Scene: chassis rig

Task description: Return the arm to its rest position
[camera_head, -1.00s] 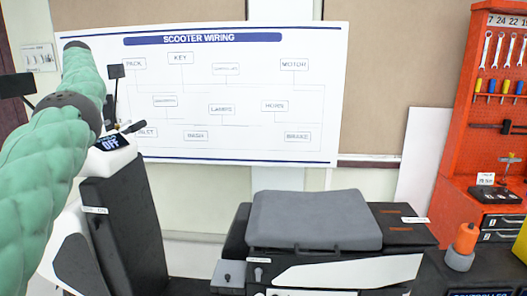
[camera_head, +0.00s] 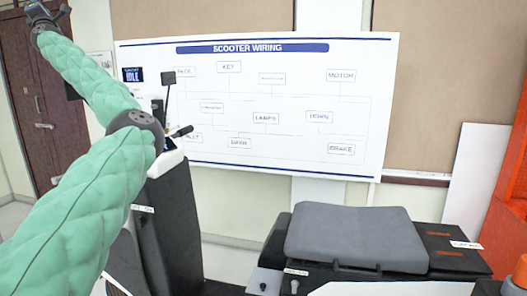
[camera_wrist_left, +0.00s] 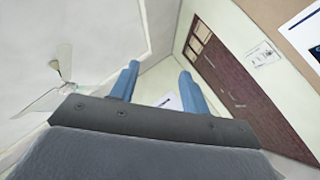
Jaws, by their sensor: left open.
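My left arm (camera_head: 75,205), in a green quilted sleeve, rises from the bottom left of the head view to a dark wrist (camera_head: 44,14) at the top left corner. In the left wrist view my left gripper (camera_wrist_left: 158,80) has two blue fingers spread apart with nothing between them. It is up in the air, tilted toward the ceiling and a brown door (camera_wrist_left: 235,90), and touches nothing. My right gripper is not in view.
The scooter's dark front column (camera_head: 172,225) stands just right of my forearm, its dash partly hidden by my elbow. A grey seat (camera_head: 355,235) is at lower right. A wiring board (camera_head: 260,110) hangs behind. A small screen (camera_head: 133,75) reads IDLE.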

